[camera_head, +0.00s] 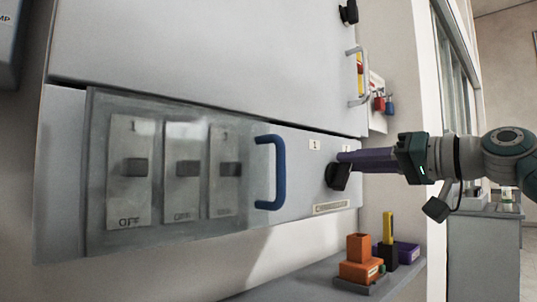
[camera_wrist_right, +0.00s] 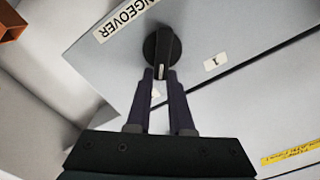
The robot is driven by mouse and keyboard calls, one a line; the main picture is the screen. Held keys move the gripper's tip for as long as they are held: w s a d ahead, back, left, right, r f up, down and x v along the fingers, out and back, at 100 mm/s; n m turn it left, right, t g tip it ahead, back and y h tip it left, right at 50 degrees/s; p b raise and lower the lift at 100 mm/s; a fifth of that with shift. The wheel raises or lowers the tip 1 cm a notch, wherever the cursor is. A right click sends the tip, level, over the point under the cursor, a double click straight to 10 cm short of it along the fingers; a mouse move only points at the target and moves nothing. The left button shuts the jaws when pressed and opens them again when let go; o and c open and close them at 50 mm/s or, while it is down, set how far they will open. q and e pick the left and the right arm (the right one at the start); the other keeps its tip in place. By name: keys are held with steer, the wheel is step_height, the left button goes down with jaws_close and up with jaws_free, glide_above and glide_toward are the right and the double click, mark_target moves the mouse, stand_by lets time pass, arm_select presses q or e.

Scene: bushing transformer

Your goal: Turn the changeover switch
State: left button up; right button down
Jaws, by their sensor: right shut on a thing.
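The changeover switch (camera_head: 338,178) is a black round knob with a raised grip bar, on the grey panel at the right end of the lower cabinet section. It also shows in the right wrist view (camera_wrist_right: 161,45), with a pale mark on its bar. My right gripper (camera_head: 344,158) reaches in from the right. Its purple fingers are shut on the knob's bar, and the fingertips (camera_wrist_right: 161,74) lie on either side of it. A label reading "1" (camera_wrist_right: 216,62) and a partly visible "CHANGEOVER" label (camera_wrist_right: 123,16) are beside the knob. My left gripper is not in view.
A clear cover (camera_head: 97,190) with a blue handle (camera_head: 268,172) encloses three switches (camera_head: 182,170) left of the knob. A metal door handle (camera_head: 354,78) and red and blue padlocks (camera_head: 383,103) are above.

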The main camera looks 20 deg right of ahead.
steer(key=shift+f+m, duration=0.45)
steer(key=shift+m, duration=0.25)
steer(key=c, duration=1)
jaws_free()
steer(key=shift+o, duration=1)
steer(key=shift+r+p, duration=0.1)
steer(key=shift+p, duration=0.2)
steer(key=b+v, duration=0.1)
steer(key=v, duration=0.9)
steer(key=shift+b, duration=0.3)
